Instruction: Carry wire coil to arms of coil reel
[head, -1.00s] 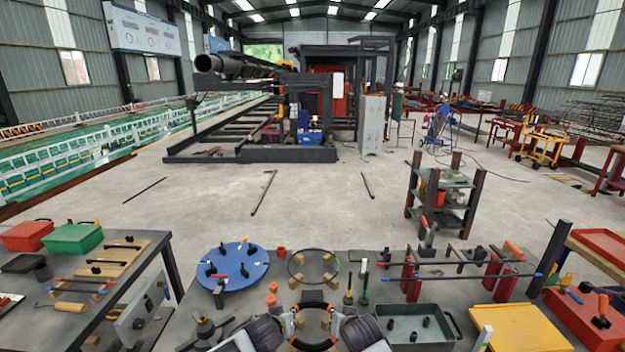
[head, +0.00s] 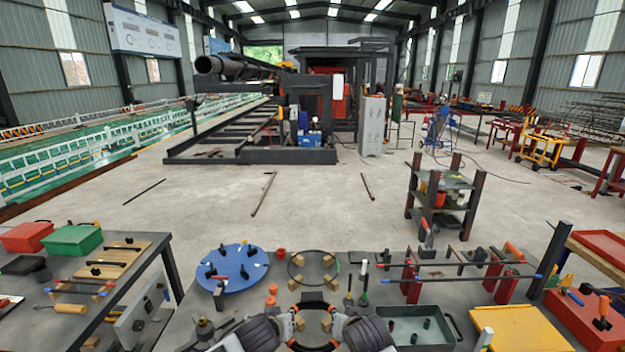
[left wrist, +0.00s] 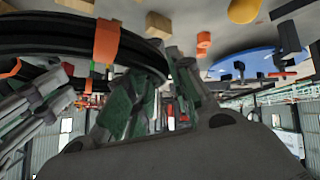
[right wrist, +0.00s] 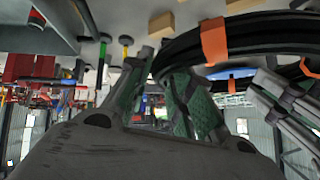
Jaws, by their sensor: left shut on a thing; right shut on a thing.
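The wire coil (head: 313,304) is a thick black ring with orange bands, lying roughly flat at the near middle of the table. My left gripper (head: 292,325) is shut on its left side and my right gripper (head: 336,325) on its right side. The coil also shows at the jaws in the left wrist view (left wrist: 60,38) and the right wrist view (right wrist: 260,36). Wooden blocks show inside the ring; I cannot tell whether it touches them. The coil reel (head: 240,279) is a blue disc with several dark upright arms, left of and beyond the coil, with no coil on it.
A thin dark ring (head: 292,274) with wooden blocks lies just beyond the coil. Orange pieces (head: 272,290) stand between reel and coil. Upright tools (head: 364,285), a dark tray (head: 440,328) and a rack with rods (head: 412,285) are to the right.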

